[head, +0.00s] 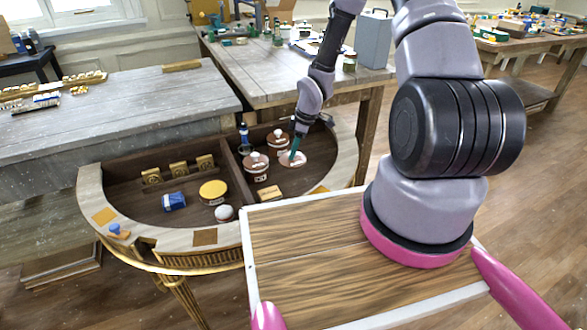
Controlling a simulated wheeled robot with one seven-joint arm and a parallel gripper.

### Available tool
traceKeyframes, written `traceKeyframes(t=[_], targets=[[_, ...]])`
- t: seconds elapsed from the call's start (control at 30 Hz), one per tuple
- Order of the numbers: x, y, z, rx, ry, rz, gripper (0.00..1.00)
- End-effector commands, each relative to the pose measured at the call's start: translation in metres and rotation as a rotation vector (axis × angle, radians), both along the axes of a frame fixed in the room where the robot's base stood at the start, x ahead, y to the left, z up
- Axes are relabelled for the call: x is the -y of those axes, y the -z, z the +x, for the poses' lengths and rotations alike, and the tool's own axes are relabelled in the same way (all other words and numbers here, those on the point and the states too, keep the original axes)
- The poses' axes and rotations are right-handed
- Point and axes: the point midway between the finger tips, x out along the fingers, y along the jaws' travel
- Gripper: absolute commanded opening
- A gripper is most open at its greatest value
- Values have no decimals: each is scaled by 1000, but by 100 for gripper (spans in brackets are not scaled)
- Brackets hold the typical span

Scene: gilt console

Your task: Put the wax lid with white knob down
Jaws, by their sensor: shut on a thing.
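My gripper (294,156), with teal fingers, points down into the right compartment of the half-round console (345,150). It is shut on the wax lid with white knob (289,160), a pale pinkish disc at its fingertips. The fingers cover the knob, and I cannot tell whether the lid touches anything below. Two brown jars with pale labels and light knobs stand just left of the lid: a nearer one (256,172) and a farther one (278,145).
The left compartment holds a yellow-topped round tin (213,190), a blue box (174,201), a white round item (224,213) and several gold pieces (179,168). A divider (232,165) separates the compartments. A small tan block (270,193) lies near the front right. A dark blue bottle (244,135) stands behind.

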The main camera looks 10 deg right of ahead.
Motion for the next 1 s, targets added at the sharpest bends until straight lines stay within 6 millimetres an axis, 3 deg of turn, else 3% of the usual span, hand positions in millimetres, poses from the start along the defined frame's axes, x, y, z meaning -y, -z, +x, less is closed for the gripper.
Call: traceKeyframes(t=[0.1,0.27,0.5,0.87,0.9,0.97,1.0], targets=[[0,19,0,-2,1,0,0],[0,30,0,1,1,0,0],[0,61,0,-1,3,-1,0],[0,66,0,1,3,0,0],[0,65,0,1,3,0,43],[1,65,0,1,3,0,62],[1,65,0,1,3,0,62]])
